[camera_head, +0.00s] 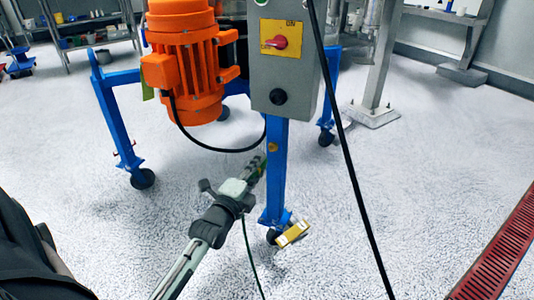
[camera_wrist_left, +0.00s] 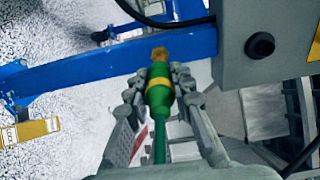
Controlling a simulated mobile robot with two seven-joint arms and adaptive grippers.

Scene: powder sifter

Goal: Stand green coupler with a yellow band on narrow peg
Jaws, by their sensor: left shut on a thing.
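The green coupler (camera_wrist_left: 159,98) with a yellow band shows in the left wrist view, with a brass-coloured tip at its far end and a green stem running back toward the wrist. My left gripper (camera_wrist_left: 160,80) has its two grey fingers closed on either side of it and holds it. In the head view my left gripper (camera_head: 255,172) reaches in low, close to the blue front leg of the machine, and a bit of green shows at its fingers. The coupler is mostly hidden there. I cannot make out the narrow peg in either view. My right gripper is not in view.
An orange motor (camera_head: 196,65) and a grey control box (camera_head: 284,70) with a red switch sit above the blue frame leg (camera_head: 275,165). A black cable (camera_head: 345,150) hangs in front. A yellow piece (camera_head: 293,234) lies by the caster. Speckled floor is open at right.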

